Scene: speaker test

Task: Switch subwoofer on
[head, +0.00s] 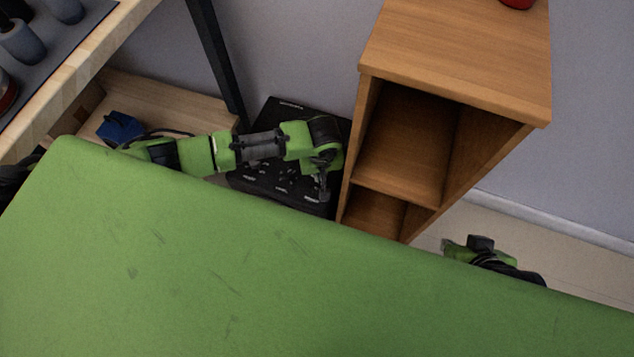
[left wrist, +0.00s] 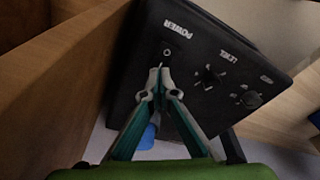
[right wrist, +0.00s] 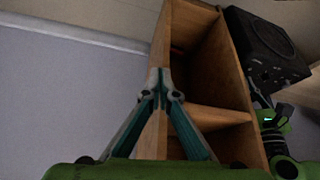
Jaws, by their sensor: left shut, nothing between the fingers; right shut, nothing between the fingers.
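The subwoofer (head: 285,180) is a black box on the floor between the wooden shelf and the desk. In the left wrist view its panel (left wrist: 185,85) is tilted, with POWER and LEVEL labels and several controls. The small round power switch (left wrist: 166,52) sits just below the POWER label. My left gripper (head: 324,192) is over the panel, shut and empty. Its fingertips (left wrist: 160,80) appear just short of the power switch; contact cannot be told. The subwoofer's grille side (right wrist: 262,52) shows in the right wrist view. My right gripper (right wrist: 160,88) is shut and empty, before the shelf.
The wooden shelf (head: 455,70) stands close to the right of the subwoofer, with open compartments and a red object (head: 517,3) on top. A desk (head: 92,62) and a dark post (head: 215,60) are on the left. A blue object (head: 120,127) lies on a low wooden board.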

